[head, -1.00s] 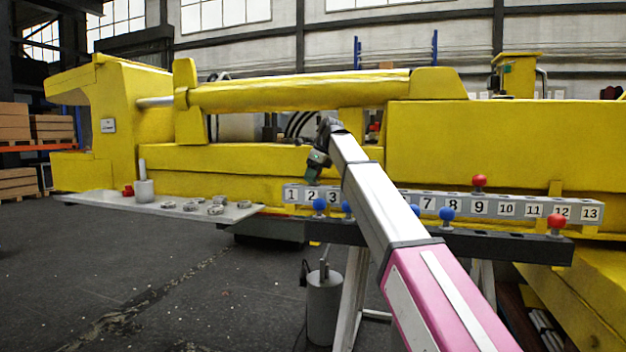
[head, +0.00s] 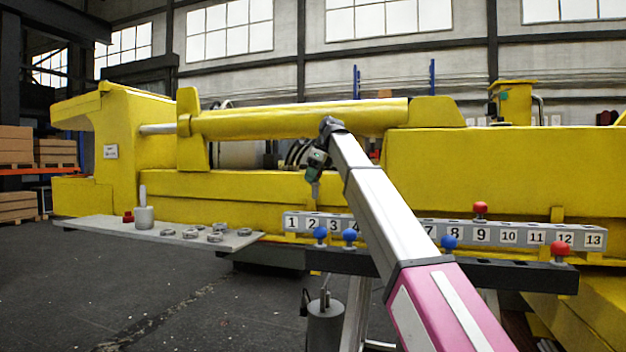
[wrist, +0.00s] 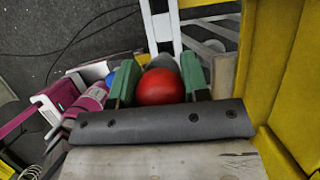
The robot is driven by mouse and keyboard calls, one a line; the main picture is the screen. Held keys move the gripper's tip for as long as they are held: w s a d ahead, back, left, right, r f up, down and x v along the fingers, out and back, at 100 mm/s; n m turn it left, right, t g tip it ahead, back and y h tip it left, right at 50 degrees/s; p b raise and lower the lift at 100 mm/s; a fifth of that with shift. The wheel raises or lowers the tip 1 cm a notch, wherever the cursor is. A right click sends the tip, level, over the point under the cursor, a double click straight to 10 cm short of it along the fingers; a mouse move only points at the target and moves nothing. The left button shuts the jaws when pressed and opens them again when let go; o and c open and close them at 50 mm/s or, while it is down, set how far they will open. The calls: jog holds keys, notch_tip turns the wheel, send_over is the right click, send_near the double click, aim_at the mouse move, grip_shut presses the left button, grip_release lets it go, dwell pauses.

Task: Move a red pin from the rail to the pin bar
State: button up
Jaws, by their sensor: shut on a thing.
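My gripper (head: 315,186) hangs just above the left end of the grey numbered pin bar (head: 519,237), near slots 2 and 3. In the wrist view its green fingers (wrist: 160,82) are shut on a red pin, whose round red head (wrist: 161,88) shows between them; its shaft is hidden. In the head view the held pin cannot be made out. Another red pin (head: 480,208) stands in the pin bar near slot 9. The dark rail (head: 500,274) runs in front and below, with a red pin (head: 560,249) at its right end.
Blue pins (head: 320,234), (head: 350,235) and (head: 449,242) stand in the rail. A grey shelf (head: 100,228) at left holds several metal rings and a small grey cylinder. The yellow boom (head: 500,170) stands close behind the bar. My arm hides the bar's middle slots.

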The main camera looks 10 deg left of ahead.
jog(key=shift+r, duration=0.1)
jog(key=shift+r, duration=3.65)
